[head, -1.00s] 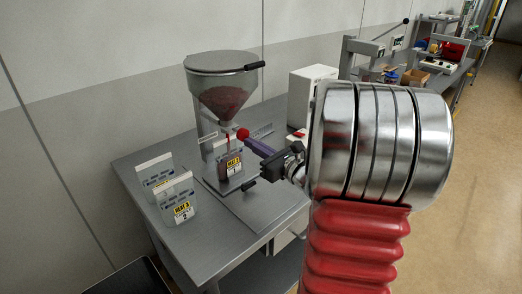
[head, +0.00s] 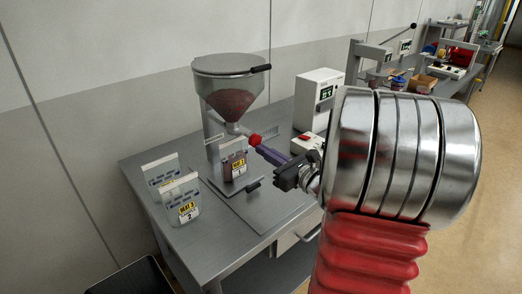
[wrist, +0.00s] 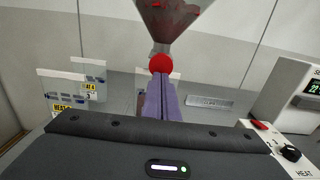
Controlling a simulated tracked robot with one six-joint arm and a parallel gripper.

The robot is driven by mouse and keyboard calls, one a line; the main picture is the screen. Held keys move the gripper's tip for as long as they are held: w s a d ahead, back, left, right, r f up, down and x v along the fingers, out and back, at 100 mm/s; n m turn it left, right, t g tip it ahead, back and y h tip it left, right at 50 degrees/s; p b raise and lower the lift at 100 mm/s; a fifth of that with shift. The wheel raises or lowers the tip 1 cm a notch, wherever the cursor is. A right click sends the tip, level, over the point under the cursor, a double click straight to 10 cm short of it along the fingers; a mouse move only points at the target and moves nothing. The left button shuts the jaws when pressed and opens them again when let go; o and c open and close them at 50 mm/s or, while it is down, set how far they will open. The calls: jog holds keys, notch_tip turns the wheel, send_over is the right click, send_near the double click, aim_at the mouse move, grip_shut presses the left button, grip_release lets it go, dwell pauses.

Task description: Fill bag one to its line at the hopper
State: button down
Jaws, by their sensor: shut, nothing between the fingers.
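The hopper (head: 231,95) is a clear cone on a grey stand, with dark red grains inside and a lid on top. Bag one (head: 233,163), with a yellow label marked 1, stands upright below its spout and looks reddish inside. Its line and exact fill level are too small to read. My gripper (head: 262,150) has its purple fingers shut and empty, tips at a red ball knob (head: 254,140) beside the spout. In the wrist view the shut fingers (wrist: 162,97) point at the red knob (wrist: 160,64) and hide most of the bag. Contact with the knob is unclear.
Bag two (head: 184,207) and another bag (head: 160,173) stand at the left of the grey table (head: 205,240). A white heat unit (head: 318,92) with a display stands at the back right. The table's front is clear.

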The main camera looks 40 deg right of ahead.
jog(key=s+d, duration=0.1)
jog(key=s, duration=0.9)
jog(key=shift+s, duration=0.3)
jog(key=shift+f, duration=0.1)
dwell(1.2)
jog(key=w+a+f+n+g+y, duration=0.2)
jog(key=a+n+g+y, duration=0.6)
jog(key=a, duration=1.1)
jog(key=s+a+f+n+g+h, duration=0.25)
jog(key=s+a+n, duration=0.3)
jog(key=n, duration=0.45)
jog(key=s+a+f+n+g+h, duration=0.2)
jog(key=s+a+n+g+h, duration=0.25)
jog(key=n, duration=0.45)
jog(key=r+n+t, duration=0.1)
jog(key=n, duration=0.1)
jog(key=r+n+h, duration=0.1)
jog(key=r+n, duration=0.1)
jog(key=n, duration=0.1)
jog(key=r+n+t+h, duration=0.1)
jog(key=n, duration=0.2)
jog(key=shift+s+a+r+t, duration=0.15)
jog(key=shift+s+r+t, duration=0.1)
jog(key=shift+t, duration=0.05)
